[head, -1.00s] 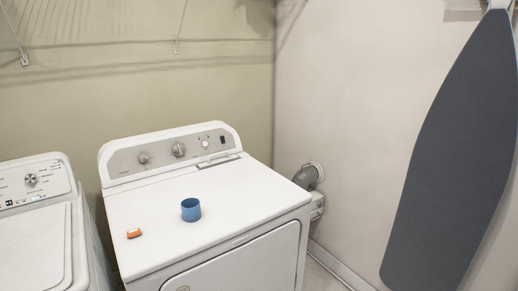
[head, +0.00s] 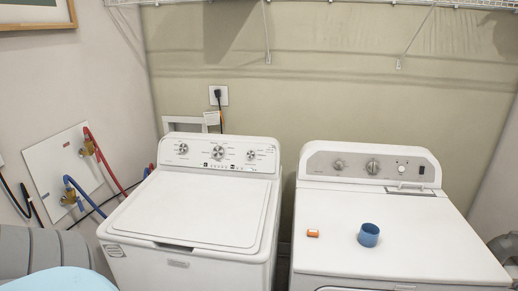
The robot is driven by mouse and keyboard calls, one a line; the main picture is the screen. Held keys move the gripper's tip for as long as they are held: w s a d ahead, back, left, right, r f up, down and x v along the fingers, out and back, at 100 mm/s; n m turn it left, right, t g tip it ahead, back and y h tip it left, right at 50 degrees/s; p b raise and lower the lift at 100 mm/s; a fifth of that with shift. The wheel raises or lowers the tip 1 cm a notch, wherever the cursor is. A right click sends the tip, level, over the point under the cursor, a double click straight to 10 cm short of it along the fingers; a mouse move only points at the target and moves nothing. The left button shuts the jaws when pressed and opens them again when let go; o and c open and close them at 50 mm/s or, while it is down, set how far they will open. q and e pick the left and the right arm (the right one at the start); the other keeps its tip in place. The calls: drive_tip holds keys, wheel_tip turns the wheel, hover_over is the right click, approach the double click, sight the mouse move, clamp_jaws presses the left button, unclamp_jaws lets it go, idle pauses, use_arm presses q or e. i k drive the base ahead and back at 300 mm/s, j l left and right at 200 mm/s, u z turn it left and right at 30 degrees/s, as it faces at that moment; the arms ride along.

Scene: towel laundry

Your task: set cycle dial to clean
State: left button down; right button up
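The washer (head: 190,208) is a white top-loader left of centre with its lid closed. Its control panel (head: 200,154) carries several silver dials: a left dial (head: 183,148), a larger middle dial (head: 219,153) and a right dial (head: 251,155). The dryer (head: 420,225) stands to its right. Its panel has a left knob (head: 339,163), a larger knob (head: 373,166) and a small white button (head: 402,168). The labels are too small to read, so I cannot tell which is the cycle dial or its setting. Neither gripper is in view.
A blue cup (head: 369,235) and a small orange box (head: 313,233) sit on the dryer top. A light-blue rounded object (head: 60,280) and a grey ribbed one (head: 42,255) are at the lower left. Red (head: 103,160) and blue hoses run along the left wall. A wire shelf (head: 340,2) hangs above.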

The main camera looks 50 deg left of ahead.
sight(219, 151)
drive_tip(key=j+u, duration=0.15)
drive_tip(key=u, duration=1.65)
drive_tip(key=i+j+u, duration=0.15)
